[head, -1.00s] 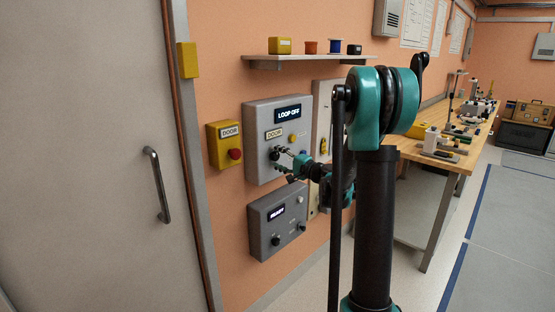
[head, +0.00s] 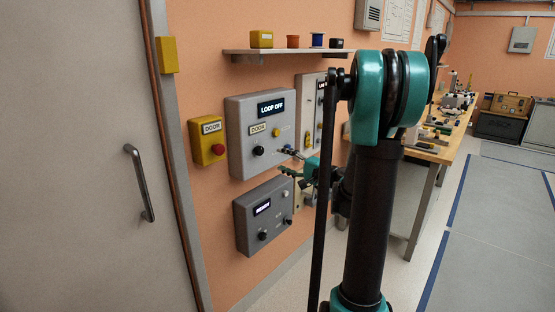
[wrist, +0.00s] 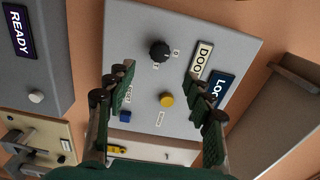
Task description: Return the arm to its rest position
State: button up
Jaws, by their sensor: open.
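My gripper (head: 293,162) is in front of the right side of the grey panel (head: 240,147) whose display reads "LOOP OFF". In the wrist view my gripper (wrist: 160,92) is open, its two green fingers apart with nothing held between them. Beyond the fingers, the panel shows a black knob (wrist: 160,51), a yellow button (wrist: 166,100) and a blue button (wrist: 125,116). The fingers look apart from the panel. My arm partly hides the area right of the panels in the head view.
A lower grey box (head: 243,232) with a lit display hangs below the panel. A yellow DOOR box (head: 207,141) with a red button is to its left. A shelf (head: 268,55) holds small items above. A workbench (head: 424,157) stands at right; open floor (head: 490,240) lies beside it.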

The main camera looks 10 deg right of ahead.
jog(key=shift+s+d, duration=0.1)
jog(key=shift+s, duration=0.05)
jog(key=s+a+f+n+g+h, duration=0.2)
jog(key=s+a+f+n+g, duration=0.15)
jog(key=s+f, duration=0.3)
jog(key=s+a+f+n+g+h, duration=0.25)
jog(key=s+a+f, duration=0.2)
jog(key=s, duration=0.35)
jog(key=s+d+f+n+g+h, duration=0.1)
jog(key=s+d+f+h, duration=0.2)
jog(key=s+d+f, duration=0.2)
jog(key=s+d+f+n+g+h, duration=0.2)
jog(key=s+d+f+h, duration=0.2)
jog(key=s, duration=0.7)
jog(key=shift+s+d+f+n, duration=0.15)
jog(key=shift+d+f+n, duration=0.2)
jog(key=shift+f, duration=0.1)
